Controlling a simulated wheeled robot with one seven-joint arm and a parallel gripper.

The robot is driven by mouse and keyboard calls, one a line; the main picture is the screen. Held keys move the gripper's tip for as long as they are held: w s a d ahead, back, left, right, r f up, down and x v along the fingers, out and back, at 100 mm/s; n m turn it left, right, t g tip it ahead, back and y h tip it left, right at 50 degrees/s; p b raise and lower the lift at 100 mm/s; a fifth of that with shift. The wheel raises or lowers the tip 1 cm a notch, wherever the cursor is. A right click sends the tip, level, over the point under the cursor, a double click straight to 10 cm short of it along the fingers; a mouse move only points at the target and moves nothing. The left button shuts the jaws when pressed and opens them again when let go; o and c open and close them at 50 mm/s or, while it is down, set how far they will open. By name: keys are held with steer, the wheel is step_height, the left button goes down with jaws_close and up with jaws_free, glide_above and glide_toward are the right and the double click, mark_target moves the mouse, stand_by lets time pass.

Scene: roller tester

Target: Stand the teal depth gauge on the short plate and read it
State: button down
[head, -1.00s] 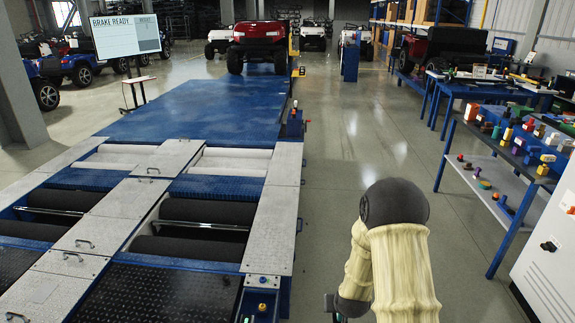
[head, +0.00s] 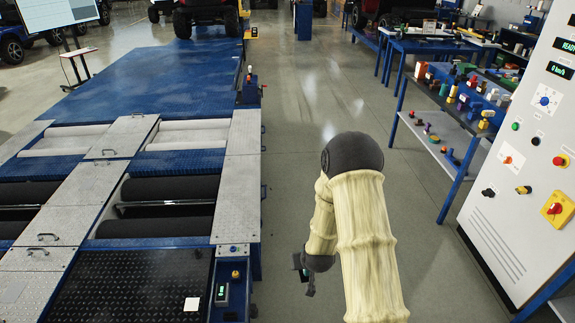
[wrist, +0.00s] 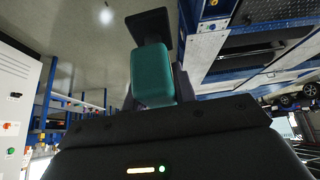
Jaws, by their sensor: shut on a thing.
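My gripper (head: 305,273) hangs low at the right side of the tester, partly hidden behind my arm in the head view. In the wrist view it is shut on the teal depth gauge (wrist: 152,76), a rounded teal block between dark fingers. The gauge is clear of any surface there; its reading face does not show. The tester carries several grey tread plates with handles, among them one by the rollers (head: 123,136) and one at the left (head: 48,228). I cannot tell which is the short plate.
A dark device with a green display (head: 222,292) stands at the tester's front right corner. A small white square (head: 192,304) lies on the black tread. A control cabinet (head: 520,150) and a loaded shelf (head: 445,130) stand right. Open floor (head: 290,150) lies between.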

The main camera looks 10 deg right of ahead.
steer(key=s+f, duration=0.3)
steer(key=f, duration=0.5)
steer(key=s+f, duration=0.4)
steer(key=f, duration=0.4)
steer(key=shift+s+f, duration=0.2)
steer(key=shift+f, duration=0.2)
